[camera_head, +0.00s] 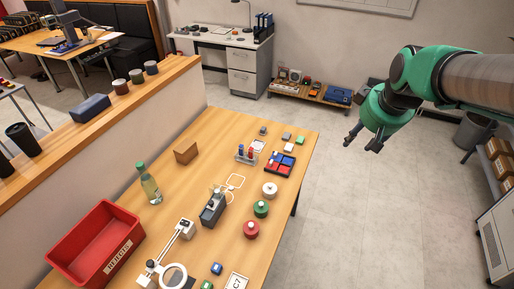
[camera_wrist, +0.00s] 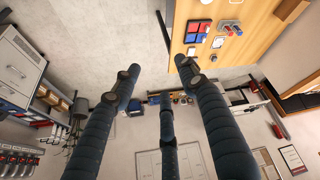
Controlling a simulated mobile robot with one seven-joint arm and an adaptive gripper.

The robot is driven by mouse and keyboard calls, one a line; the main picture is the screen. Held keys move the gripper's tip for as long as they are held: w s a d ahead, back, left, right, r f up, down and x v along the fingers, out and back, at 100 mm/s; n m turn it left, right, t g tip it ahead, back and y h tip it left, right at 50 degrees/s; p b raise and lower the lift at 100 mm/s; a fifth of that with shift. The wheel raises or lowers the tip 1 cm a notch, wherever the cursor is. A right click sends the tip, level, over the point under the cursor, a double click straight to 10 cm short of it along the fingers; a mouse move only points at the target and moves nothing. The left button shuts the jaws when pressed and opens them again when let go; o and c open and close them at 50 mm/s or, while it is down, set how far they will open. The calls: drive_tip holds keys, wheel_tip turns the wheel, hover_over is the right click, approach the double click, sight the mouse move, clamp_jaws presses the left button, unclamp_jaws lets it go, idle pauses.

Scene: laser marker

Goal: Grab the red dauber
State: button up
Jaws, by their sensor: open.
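My gripper (camera_head: 361,140) is open and empty, in the air over the floor to the right of the wooden table (camera_head: 215,135). Its spread fingers also show in the wrist view (camera_wrist: 158,72). A red round pot with a pale top (camera_head: 252,230) stands near the table's right edge, in front of a green one (camera_head: 261,208) and a white one (camera_head: 270,190). A small red-topped upright piece (camera_head: 241,150) stands beside a blue one in a clear rack (camera_head: 246,158) farther back. I cannot tell which red piece is the dauber. Both are well away from my gripper.
A dark tray with red and blue blocks (camera_head: 280,163) lies by the table's right edge. A grey device (camera_head: 213,207), a bottle (camera_head: 149,184), a red bin (camera_head: 95,244) and a magnifier lamp (camera_head: 173,275) stand farther left. The floor (camera_head: 350,220) right of the table is clear.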

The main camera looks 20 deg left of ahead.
drive_tip(key=w+a+f+n+p, duration=0.1)
drive_tip(key=w+a+f+n, duration=0.1)
drive_tip(key=w+a+f, duration=0.55)
drive_tip(key=w+a+f+n+g+y+p, duration=0.1)
drive_tip(key=w+a+f+n, duration=0.25)
drive_tip(key=a, duration=0.75)
drive_tip(key=w+a+f+n+p, duration=0.1)
drive_tip(key=w+a+f+n, duration=0.1)
drive_tip(key=w+a+f, duration=0.6)
drive_tip(key=s+a+f+n, duration=0.1)
drive_tip(key=a+f+n, duration=0.1)
drive_tip(key=a+f, duration=0.5)
drive_tip(key=a, duration=0.4)
drive_tip(key=shift+s+a+f+y+p, duration=0.25)
drive_tip(key=shift+s+a+y+p, duration=0.05)
drive_tip(key=shift+s+p, duration=0.05)
drive_tip(key=shift+f+n, duration=0.1)
drive_tip(key=shift+n, duration=0.15)
hover_over(251, 149)
drive_tip(key=s+d, duration=0.2)
wheel_tip(251, 149, down, 7)
drive_tip(key=shift+f, duration=0.3)
drive_tip(key=shift+x, duration=2.65)
